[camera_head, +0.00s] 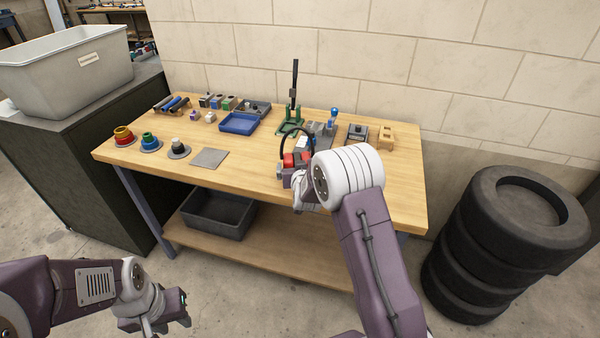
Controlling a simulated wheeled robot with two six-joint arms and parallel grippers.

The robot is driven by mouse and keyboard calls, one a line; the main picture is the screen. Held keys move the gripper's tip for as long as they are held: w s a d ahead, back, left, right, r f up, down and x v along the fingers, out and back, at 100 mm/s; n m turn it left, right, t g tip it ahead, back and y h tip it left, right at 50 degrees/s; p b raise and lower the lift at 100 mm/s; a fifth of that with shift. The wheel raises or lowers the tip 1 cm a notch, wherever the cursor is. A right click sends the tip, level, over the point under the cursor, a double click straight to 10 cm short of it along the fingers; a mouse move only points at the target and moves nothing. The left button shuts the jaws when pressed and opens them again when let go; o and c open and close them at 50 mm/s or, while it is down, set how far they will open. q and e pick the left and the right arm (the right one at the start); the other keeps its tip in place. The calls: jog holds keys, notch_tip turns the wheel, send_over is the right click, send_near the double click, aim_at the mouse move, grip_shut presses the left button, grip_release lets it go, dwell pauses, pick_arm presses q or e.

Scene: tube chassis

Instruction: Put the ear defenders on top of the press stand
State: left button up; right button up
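The ear defenders (289,160), with red cups and a thin black headband arching upright, are near the front edge of the workbench, right of its middle. My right gripper (294,185) is right at them, and my own wrist hides part of both. I cannot tell whether its fingers are closed on a cup. The press stand, a green frame (291,127) with a tall black lever, stands just behind the ear defenders at the back of the bench. My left gripper (182,309) is low at the lower left, away from the bench, with no object visible in it; its finger gap is unclear.
The wooden workbench (250,180) has a blue tray (239,123), a grey plate (209,157), coloured round pieces at left and small blocks behind. A black bin (218,213) sits on the lower shelf. Stacked tyres (505,235) stand right; a grey tub (65,70) is left.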

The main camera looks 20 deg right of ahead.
jog(key=v, duration=0.9)
jog(key=shift+s+a+r, duration=0.1)
jog(key=shift+s+r, duration=0.05)
jog(key=shift+s, duration=0.1)
